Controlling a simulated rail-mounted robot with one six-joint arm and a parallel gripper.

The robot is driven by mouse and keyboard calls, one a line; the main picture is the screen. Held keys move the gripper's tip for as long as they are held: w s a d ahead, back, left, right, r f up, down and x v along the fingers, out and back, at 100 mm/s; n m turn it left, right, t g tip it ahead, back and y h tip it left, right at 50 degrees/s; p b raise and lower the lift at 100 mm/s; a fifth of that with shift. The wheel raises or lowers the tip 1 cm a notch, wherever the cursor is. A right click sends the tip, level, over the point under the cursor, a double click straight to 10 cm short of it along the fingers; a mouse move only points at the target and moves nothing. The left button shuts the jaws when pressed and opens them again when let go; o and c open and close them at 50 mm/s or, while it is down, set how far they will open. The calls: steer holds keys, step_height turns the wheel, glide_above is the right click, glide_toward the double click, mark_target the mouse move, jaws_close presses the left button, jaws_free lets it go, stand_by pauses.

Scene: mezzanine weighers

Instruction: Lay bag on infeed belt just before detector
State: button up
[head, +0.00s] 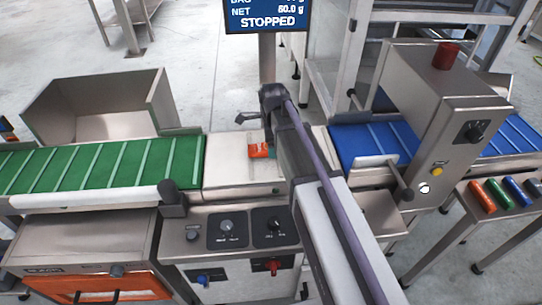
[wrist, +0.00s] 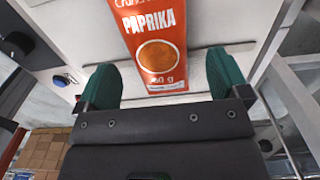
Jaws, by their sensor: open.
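The orange paprika bag (head: 259,151) lies on the pale weighing plate (head: 228,170) between the two belts, partly hidden by my arm. In the wrist view the bag (wrist: 158,45) shows its PAPRIKA label. My gripper (wrist: 163,80) is open, with one green fingertip at each side of the bag's lower end and visible gaps between. In the head view my gripper (head: 268,120) is over the plate, its fingers mostly hidden. The blue infeed belt (head: 372,142) starts right of the plate and runs into the metal detector housing (head: 432,105).
A green ribbed belt (head: 105,165) lies left of the plate, with a steel bin (head: 100,105) behind it. A screen (head: 266,16) reads STOPPED. A small bar (head: 376,161) stands at the blue belt's front edge. Colored cylinders (head: 500,192) lie on a side stand.

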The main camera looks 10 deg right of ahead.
step_height(320, 180, down, 3)
steer(key=shift+r+b, duration=0.1)
steer(key=shift+b, duration=0.55)
steer(key=shift+r, duration=0.2)
steer(key=c, duration=1.1)
step_height(320, 180, up, 10)
steer(key=p, duration=1.1)
steer(key=shift+r, duration=0.25)
